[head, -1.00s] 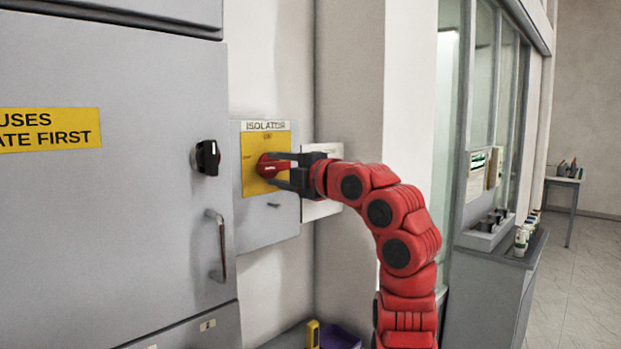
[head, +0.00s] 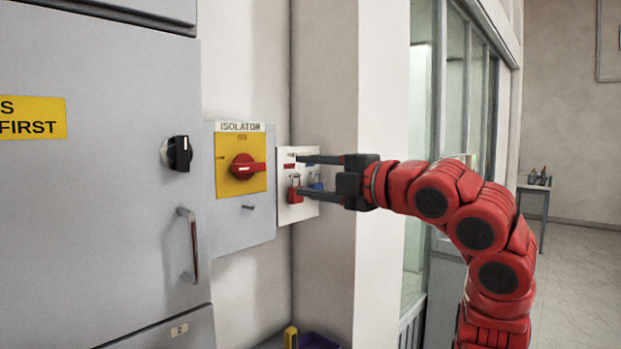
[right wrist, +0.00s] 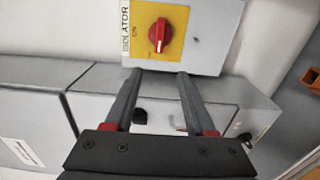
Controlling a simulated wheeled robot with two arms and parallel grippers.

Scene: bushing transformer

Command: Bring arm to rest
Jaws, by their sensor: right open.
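My right gripper (head: 305,177) is open and empty, held in the air in front of the wall. In the head view its fingers point left, overlapping a white board with red and blue padlocks. The isolator (head: 240,225) is a grey box with a yellow plate and a red rotary handle (head: 246,168), to the left of the fingertips. The handle lies level in the head view. In the right wrist view the fingers (right wrist: 158,75) are spread apart, with the red handle (right wrist: 160,36) beyond the tips and clear of them. My left gripper is out of view.
A grey cabinet (head: 90,220) with a black knob (head: 178,153) and a bar handle (head: 189,245) stands at left. The padlock board (head: 285,213) hangs by the corner. Glazed windows and a far table (head: 533,188) are at right. Open floor lies at far right.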

